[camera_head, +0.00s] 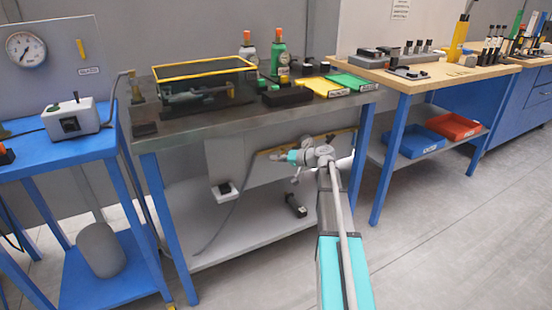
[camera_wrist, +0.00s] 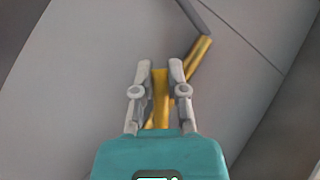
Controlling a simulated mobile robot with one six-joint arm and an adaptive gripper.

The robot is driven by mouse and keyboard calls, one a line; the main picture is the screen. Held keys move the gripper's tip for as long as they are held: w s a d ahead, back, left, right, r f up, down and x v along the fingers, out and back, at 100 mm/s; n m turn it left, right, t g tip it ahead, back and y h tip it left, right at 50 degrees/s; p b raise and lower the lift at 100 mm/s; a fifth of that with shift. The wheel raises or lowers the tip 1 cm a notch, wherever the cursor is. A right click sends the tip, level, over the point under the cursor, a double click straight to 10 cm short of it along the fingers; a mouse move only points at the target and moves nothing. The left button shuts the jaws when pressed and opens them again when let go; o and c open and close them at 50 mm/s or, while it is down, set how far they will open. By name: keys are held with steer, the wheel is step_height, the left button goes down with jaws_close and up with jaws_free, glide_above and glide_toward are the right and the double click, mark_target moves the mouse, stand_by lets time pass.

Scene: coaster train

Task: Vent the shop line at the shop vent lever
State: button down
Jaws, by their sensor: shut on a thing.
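My gripper (camera_wrist: 160,72) is shut on a yellow bar (camera_wrist: 160,88), which stands between its two grey fingers in the wrist view. A second yellow length (camera_wrist: 202,52) runs up to the right behind the fingers and meets a grey rod. In the head view my gripper (camera_head: 278,157) is under the dark-topped bench, in front of a grey panel (camera_head: 225,160), at a yellow pipe or bar (camera_head: 343,132). The bar looks like a lever, but no label on it is readable. My arm hides part of it.
The dark bench top (camera_head: 215,122) is above my gripper, and its blue leg (camera_head: 166,215) stands to the left. A lower shelf (camera_head: 240,225) holds a small black object (camera_head: 295,205). A gauge (camera_head: 26,49) and a small yellow handle (camera_head: 82,48) are on the left panel.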

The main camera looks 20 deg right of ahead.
steer(key=n+h+p, duration=0.1)
steer(key=h, duration=0.1)
steer(key=d+f+n+g+h+p, duration=0.1)
steer(key=n+p, duration=0.1)
steer(key=shift+d+h+p, duration=0.2)
steer(key=shift+h+p, duration=0.1)
steer(key=shift+h, duration=0.1)
steer(key=d+n+h+p, duration=0.1)
steer(key=h, duration=0.1)
steer(key=d+n+h+p, duration=0.1)
steer(key=h, duration=0.1)
steer(key=shift+f+g, duration=0.3)
steer(key=shift+f, duration=0.05)
steer(key=shift+n, duration=0.3)
steer(key=c, duration=0.7)
jaws_free()
steer(key=shift+o, duration=0.2)
steer(key=shift+w+a+f, duration=0.1)
